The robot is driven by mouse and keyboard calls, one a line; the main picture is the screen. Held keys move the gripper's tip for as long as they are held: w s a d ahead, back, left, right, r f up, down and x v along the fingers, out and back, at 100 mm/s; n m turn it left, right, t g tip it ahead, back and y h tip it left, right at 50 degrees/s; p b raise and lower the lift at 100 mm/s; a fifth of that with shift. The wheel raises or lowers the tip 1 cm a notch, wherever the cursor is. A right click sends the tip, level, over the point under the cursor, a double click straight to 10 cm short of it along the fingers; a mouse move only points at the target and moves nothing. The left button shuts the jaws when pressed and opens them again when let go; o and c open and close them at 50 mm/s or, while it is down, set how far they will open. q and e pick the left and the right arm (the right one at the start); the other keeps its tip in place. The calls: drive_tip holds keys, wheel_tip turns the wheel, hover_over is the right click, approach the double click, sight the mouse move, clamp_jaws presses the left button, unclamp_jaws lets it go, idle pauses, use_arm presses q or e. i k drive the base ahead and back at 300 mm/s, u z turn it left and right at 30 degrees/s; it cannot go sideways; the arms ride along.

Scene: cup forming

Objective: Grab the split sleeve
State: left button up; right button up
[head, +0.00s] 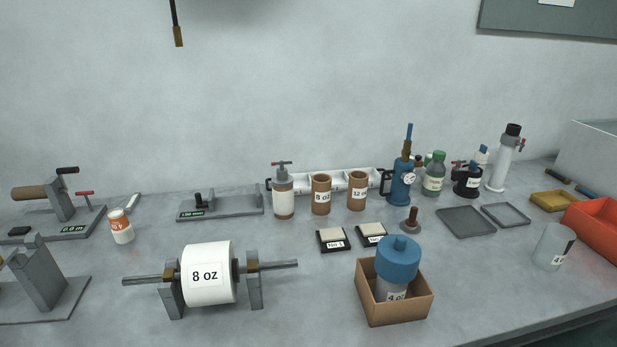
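A grey, open-topped cylinder (550,244) stands upright near the right front of the bench, with a dark strip down its right side and a label that seems to start with 4. It looks like the split sleeve, though I cannot clearly see that the strip is a slit. Two brown cylinders, labelled 8 oz (321,199) and 12 oz (357,194), stand at the middle back. Neither of my grippers shows in the head view.
A red bin (598,228) stands close right of the grey cylinder. A cardboard box (395,313) holds a blue-topped 4 oz piece. A white 8 oz roll (208,290) sits on a stand. Grey trays (466,222) lie behind. Bench between box and grey cylinder is clear.

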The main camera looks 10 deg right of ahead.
sight(557, 240)
drive_tip(key=z, duration=1.3)
drive_tip(key=k, duration=0.45)
drive_tip(key=z, duration=0.55)
drive_tip(key=i, duration=1.05)
drive_tip(key=u, duration=0.45)
drive_tip(key=i, duration=0.75)
drive_tip(key=u, duration=0.8)
